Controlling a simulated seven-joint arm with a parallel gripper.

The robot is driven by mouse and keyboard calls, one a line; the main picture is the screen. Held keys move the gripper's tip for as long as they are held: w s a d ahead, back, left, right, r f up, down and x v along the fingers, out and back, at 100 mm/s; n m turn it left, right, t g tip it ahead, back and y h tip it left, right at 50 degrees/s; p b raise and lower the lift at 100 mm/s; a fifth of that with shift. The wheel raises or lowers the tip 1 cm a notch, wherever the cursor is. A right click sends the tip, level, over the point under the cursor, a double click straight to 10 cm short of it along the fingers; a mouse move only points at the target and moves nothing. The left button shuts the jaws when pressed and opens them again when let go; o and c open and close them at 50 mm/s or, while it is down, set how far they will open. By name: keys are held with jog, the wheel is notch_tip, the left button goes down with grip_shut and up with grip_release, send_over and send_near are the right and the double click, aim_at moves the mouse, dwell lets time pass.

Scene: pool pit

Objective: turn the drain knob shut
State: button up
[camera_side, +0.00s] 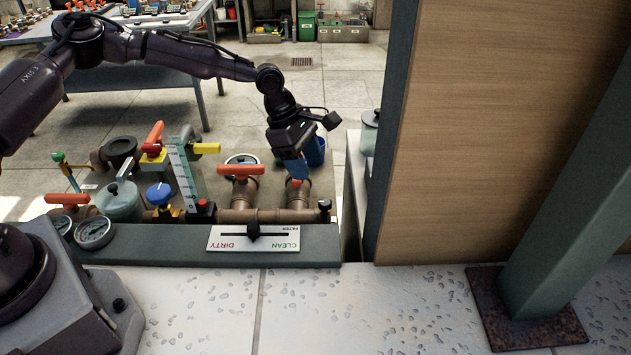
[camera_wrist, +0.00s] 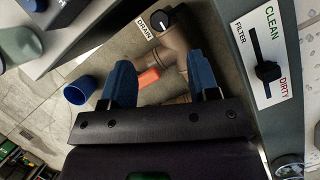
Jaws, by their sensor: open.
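The drain knob (camera_wrist: 161,19) is black and round with a white pointer line, beside a "DRAIN" label, near the top of the wrist view. A small black knob at the right end of the pipework in the side view (camera_side: 324,205) appears to be the same one. My gripper (camera_wrist: 160,62) has two blue fingers spread apart with nothing held. The knob lies beyond the fingertips, apart from them. In the side view my gripper (camera_side: 297,172) hangs over the brown pipe, above and left of the knob. An orange handle (camera_wrist: 148,78) shows between the fingers.
A filter slider panel (camera_side: 253,238) marked dirty and clean lies on the front ledge. A second orange valve handle (camera_side: 240,170) stands to the left. A blue cup (camera_wrist: 78,90) is close behind my gripper. A wooden panel (camera_side: 465,130) rises on the right.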

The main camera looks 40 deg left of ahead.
jog(key=shift+v, duration=1.8)
